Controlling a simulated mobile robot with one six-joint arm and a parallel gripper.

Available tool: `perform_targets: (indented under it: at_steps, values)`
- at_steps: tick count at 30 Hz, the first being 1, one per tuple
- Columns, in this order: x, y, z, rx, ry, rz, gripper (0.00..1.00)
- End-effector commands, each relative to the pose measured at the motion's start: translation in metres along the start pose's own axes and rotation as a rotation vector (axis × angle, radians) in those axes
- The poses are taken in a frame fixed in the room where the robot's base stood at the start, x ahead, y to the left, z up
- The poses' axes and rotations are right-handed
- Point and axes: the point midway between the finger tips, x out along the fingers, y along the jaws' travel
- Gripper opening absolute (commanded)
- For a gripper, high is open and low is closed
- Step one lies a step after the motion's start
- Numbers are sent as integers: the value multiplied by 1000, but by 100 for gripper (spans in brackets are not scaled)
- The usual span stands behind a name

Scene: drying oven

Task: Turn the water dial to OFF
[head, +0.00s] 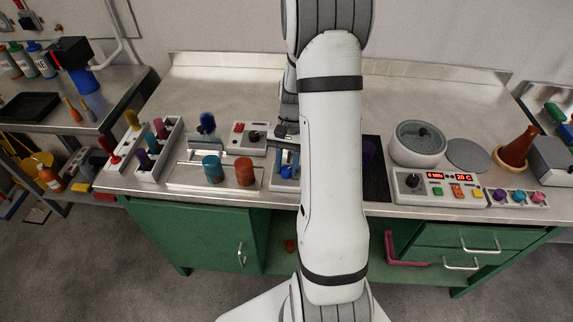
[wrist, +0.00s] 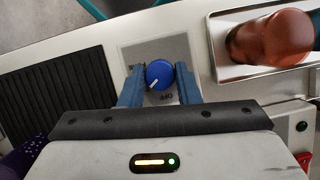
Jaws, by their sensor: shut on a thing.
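The water dial (wrist: 159,74) is a round blue knob with a white pointer line, on a grey plate of a pale panel. Its pointer aims down and left in the wrist view. An upside-down "OFF" label (wrist: 166,97) is printed just below the knob, slightly right of the pointer's tip. My gripper (wrist: 160,80) has its two blue fingers on either side of the knob and is shut on it. In the head view the dial (head: 286,172) shows small beside my arm, under my gripper (head: 287,158), which partly hides it.
An orange-capped jar (head: 244,171) and a teal one (head: 212,168) stand on a metal tray left of the dial. A dark ribbed mat (head: 376,180) lies to the right. A heating bath (head: 418,143) and its control box (head: 437,186) stand further right. The bench's back is clear.

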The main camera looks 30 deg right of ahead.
Motion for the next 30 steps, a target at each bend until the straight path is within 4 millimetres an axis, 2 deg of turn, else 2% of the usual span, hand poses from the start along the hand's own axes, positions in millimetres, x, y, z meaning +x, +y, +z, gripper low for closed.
perform_targets:
  at_steps: [18, 30]
  values:
    - [-3, -6, -2, -537, 15, 220, 7]
    - [-2, -7, -1, -786, 14, 325, 7]
